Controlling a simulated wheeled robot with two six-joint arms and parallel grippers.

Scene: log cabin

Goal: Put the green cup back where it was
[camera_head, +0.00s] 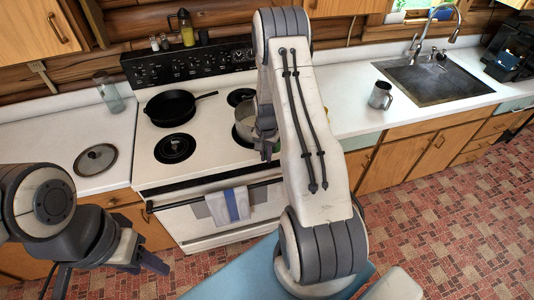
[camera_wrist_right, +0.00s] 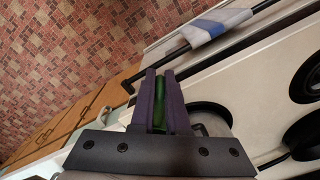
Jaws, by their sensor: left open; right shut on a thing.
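The green cup (camera_wrist_right: 160,100) shows in the right wrist view as a green strip between the fingers of my right gripper (camera_wrist_right: 160,74), which is shut on it. In the head view my right gripper (camera_head: 267,150) points down over the right front part of the stove, and I cannot make out the cup there. My left gripper (camera_head: 142,262) is open and empty, low at the left, in front of the counter and stove.
A pot (camera_head: 244,124) stands on the stove (camera_head: 207,140) beside my right gripper. A black skillet (camera_head: 170,107) sits on a left burner. A lid (camera_head: 96,159) and a glass (camera_head: 110,95) are on the left counter. A grey mug (camera_head: 380,96) stands left of the sink (camera_head: 437,80).

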